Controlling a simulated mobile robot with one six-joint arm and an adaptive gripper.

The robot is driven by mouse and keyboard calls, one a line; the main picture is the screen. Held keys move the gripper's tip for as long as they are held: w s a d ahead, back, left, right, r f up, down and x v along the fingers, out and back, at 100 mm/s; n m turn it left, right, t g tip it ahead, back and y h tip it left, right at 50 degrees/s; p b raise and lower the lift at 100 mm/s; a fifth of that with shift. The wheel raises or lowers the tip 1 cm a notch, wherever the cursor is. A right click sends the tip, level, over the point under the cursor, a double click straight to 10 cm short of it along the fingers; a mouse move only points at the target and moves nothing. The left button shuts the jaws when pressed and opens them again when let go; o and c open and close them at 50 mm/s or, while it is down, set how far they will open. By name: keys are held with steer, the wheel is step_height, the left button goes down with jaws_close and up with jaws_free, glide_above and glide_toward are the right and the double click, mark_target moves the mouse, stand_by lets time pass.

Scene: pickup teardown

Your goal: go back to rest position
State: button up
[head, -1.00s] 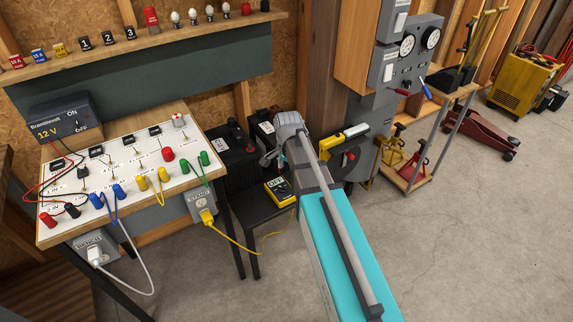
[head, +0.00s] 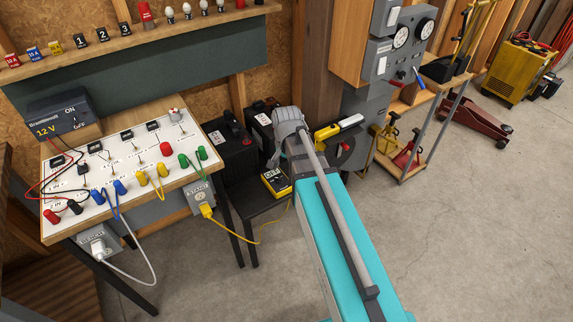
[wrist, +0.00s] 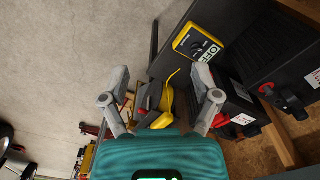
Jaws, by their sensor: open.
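My gripper (wrist: 161,98) is open in the wrist view, its two grey fingers spread wide with nothing held between them. Past the fingers lie a yellow and black tool and a grey surface. In the head view my gripper (head: 274,155) is mostly hidden behind my grey wrist and teal arm. It hangs near the small black table. A yellow multimeter (head: 276,182) lies on that table, just below the gripper in the picture. It also shows in the wrist view (wrist: 196,43), beyond the right finger.
The test bench (head: 120,165) with wires and plugs stands at left. Black batteries (head: 232,148) sit behind the multimeter. Open concrete floor (head: 470,220) spreads at right.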

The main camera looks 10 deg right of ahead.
stand_by(0.3)
steer(key=s+r+n+p, duration=0.6)
steer(key=s+n, duration=0.1)
steer(key=s, duration=0.1)
steer(key=shift+s+a+n, duration=0.2)
steer(key=shift+s+n, duration=0.1)
